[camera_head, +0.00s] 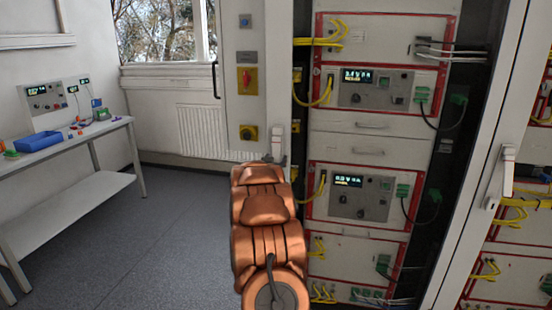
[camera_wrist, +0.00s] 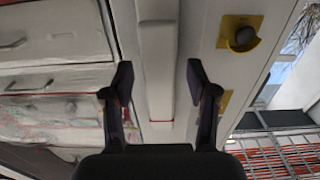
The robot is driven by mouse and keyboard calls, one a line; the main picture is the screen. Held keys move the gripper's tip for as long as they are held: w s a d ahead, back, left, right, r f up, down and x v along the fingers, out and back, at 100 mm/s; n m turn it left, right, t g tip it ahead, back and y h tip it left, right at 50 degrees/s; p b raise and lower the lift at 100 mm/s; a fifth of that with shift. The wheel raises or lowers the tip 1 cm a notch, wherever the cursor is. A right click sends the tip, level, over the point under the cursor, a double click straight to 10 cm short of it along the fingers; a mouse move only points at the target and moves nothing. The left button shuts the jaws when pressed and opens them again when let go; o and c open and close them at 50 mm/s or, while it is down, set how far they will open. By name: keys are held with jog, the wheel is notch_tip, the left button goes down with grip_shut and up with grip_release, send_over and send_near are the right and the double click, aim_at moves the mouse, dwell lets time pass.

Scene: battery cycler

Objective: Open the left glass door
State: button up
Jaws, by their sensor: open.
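The left glass door's pale handle (camera_wrist: 156,60) runs lengthwise through the middle of the wrist view. My gripper (camera_wrist: 158,76) is open, with one dark finger on each side of this handle. Gaps show between the fingers and the handle, so it is not clamped. In the head view, the top of the handle (camera_head: 277,146) shows just above my copper arm. My arm hides its lower part, and my fingers cannot be made out there. The left glass door (camera_head: 370,127) appears closed in front of the red-framed cycler units.
A second white handle (camera_head: 507,172) is on the cabinet front at right. A white bench (camera_head: 75,138) with a blue tray (camera_head: 39,141) is at far left. Grey floor (camera_head: 170,235) between is clear.

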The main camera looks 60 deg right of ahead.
jog(key=shift+w+d, duration=0.15)
jog(key=shift+d, duration=0.25)
grip_shut()
dwell(0.4)
